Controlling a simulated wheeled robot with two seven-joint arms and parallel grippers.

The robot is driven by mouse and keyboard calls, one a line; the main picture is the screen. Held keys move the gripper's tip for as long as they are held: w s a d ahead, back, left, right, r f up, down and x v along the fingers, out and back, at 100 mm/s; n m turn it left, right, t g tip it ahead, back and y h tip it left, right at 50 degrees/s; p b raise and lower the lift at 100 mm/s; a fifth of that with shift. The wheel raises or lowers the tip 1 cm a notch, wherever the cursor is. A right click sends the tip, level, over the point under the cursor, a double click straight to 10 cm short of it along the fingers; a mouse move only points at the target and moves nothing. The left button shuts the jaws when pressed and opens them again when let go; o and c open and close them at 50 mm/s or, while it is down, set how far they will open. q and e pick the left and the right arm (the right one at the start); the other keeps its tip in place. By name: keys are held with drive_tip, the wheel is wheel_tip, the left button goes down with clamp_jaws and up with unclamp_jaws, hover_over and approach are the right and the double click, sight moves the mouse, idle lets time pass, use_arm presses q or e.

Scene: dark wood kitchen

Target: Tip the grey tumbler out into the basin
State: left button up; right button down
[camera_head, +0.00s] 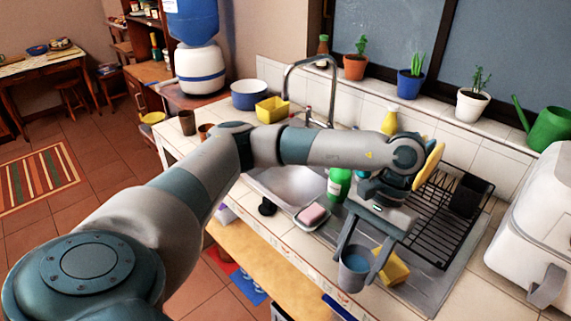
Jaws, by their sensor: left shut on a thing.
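My left gripper (360,256) comes in from the left over the counter and is shut on the grey tumbler (353,280). The tumbler is upright between the fingers, with blue liquid showing inside. It is held over the front edge of the counter, to the right of the basin. The basin (290,188) is a steel sink, partly hidden behind my left arm. My right gripper is not in view.
A green bottle (338,184) and a pink soap in a dish (314,214) stand between basin and gripper. A yellow sponge-like block (392,268) is beside the tumbler. A black dish rack (440,215) and a white appliance (540,230) are at the right. The faucet (312,75) rises behind the basin.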

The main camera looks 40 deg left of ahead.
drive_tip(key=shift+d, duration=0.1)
